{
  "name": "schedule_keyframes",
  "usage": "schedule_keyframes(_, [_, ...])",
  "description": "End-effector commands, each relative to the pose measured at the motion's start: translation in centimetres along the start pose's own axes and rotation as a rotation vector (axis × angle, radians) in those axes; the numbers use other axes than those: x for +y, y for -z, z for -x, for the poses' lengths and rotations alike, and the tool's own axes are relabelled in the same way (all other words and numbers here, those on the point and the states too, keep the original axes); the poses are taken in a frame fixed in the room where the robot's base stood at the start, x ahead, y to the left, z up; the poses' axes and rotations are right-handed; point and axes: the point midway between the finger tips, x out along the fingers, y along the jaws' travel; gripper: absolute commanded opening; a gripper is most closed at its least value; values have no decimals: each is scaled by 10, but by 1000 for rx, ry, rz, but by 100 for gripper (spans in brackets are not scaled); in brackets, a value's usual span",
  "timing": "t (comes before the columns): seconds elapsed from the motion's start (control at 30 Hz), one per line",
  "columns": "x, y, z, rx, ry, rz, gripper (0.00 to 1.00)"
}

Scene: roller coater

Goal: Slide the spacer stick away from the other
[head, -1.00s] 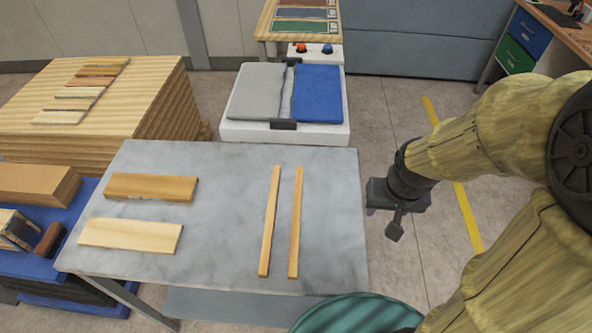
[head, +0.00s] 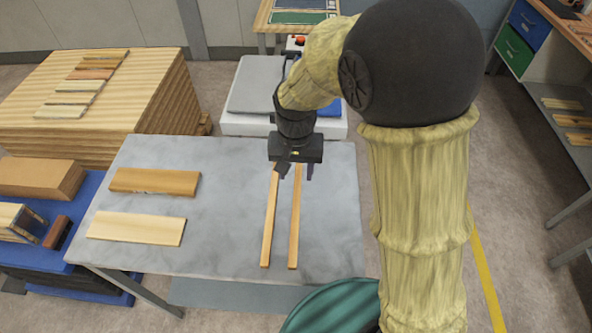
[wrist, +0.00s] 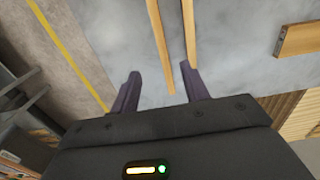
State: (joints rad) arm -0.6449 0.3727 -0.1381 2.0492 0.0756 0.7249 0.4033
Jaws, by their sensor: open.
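Two thin wooden spacer sticks lie nearly parallel on the grey table, with a narrow gap: the left stick (head: 269,225) and the right stick (head: 294,225). My gripper (head: 297,173) is open and empty over their far ends, partly hiding the left one's. In the wrist view, its fingers (wrist: 160,86) point toward the sticks. There, the right stick (wrist: 159,45) appears on the left, its end between the fingers. The left stick (wrist: 189,35) appears on the right, running down to the right finger's tip. I cannot tell whether that finger touches it.
The grey table (head: 225,235) has a brown board (head: 155,181) and a paler board (head: 137,228) at left. Bare table surrounds the sticks. A white bench (head: 245,128) with cloths stands behind, and a green round object (head: 330,308) is at the front edge.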

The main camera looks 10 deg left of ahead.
Motion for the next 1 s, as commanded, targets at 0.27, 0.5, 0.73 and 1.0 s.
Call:
schedule_keyframes(0.27, [0,-1,-18,-4,-2,1,45])
schedule_keyframes(0.5, [1,-1,-55,-4,-2,0,45])
schedule_keyframes(0.73, [1,-1,-92,-5,-3,-1,45])
schedule_keyframes(1.0, [1,0,-132,-3,-2,0,45])
